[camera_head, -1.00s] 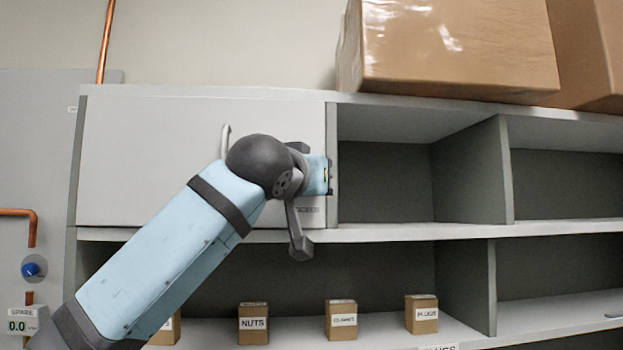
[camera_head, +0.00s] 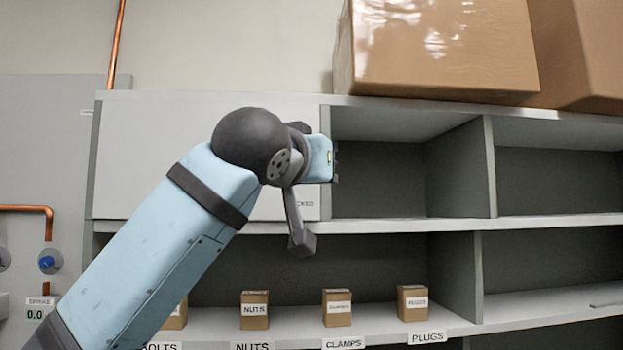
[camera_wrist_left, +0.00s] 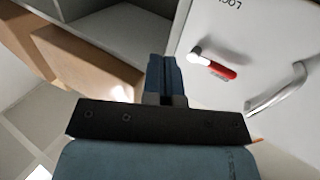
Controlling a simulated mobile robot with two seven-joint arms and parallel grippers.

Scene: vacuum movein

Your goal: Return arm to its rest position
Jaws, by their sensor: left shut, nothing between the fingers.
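My left arm (camera_head: 165,245) reaches up from the lower left in the head view, across a closed white cabinet door (camera_head: 150,150). My left gripper (camera_head: 333,160) is at the door's right edge, in front of the divider beside an open compartment; contact cannot be told. In the left wrist view its blue fingers (camera_wrist_left: 162,72) are together with nothing between them. That view also shows the white door (camera_wrist_left: 220,100) with a latch with a red grip (camera_wrist_left: 212,66) and a metal handle (camera_wrist_left: 280,92), both apart from the fingers. My right gripper is not in view.
Large cardboard boxes (camera_head: 440,50) stand on the cabinet top. The open upper compartment (camera_head: 380,180) is empty. Small cartons labelled nuts (camera_head: 254,312), clamps (camera_head: 337,308) and plugs (camera_head: 412,303) stand on the lower shelf. A copper pipe and a blue knob (camera_head: 48,261) are at left.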

